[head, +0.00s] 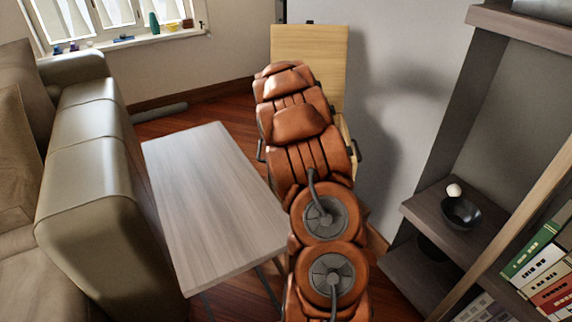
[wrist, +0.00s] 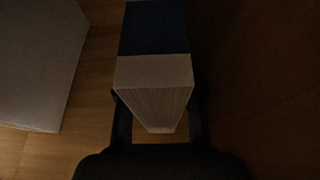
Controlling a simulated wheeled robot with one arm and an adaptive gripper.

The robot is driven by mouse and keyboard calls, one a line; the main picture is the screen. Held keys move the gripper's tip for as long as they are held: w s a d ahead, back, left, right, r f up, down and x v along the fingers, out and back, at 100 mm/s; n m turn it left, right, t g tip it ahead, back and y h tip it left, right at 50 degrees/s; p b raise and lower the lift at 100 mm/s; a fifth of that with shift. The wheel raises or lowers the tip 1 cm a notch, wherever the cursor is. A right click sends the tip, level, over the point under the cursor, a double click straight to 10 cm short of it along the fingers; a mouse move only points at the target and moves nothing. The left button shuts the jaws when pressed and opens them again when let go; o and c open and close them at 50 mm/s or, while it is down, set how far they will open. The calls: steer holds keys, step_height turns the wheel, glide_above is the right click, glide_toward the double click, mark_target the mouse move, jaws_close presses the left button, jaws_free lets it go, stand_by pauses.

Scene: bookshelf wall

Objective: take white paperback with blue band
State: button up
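A white paperback with a dark blue band (wrist: 154,72) fills the upper middle of the dim wrist view. Its pale page edges face the palm and its blue band lies farther up the picture. The fingers of my gripper (wrist: 158,112) lie close along both sides of the book, with no clear gap, and appear shut on it. Their tips are partly hidden by the book. In the head view my arm hides the gripper and the book. The arm reaches to a light wooden cabinet (head: 312,45) at the back.
A grey block-like thing (wrist: 35,60) is left of the book, over a wooden surface (wrist: 97,80). A low table (head: 210,195) stands left of my arm, beside the sofa (head: 90,175). On the right, shelves (head: 440,215) hold a black bowl (head: 461,213) and binders (head: 545,270).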

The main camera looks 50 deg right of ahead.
steer(key=shift+c, duration=0.4)
jaws_close()
steer(key=shift+d+r, duration=0.1)
steer(key=shift+r, duration=0.05)
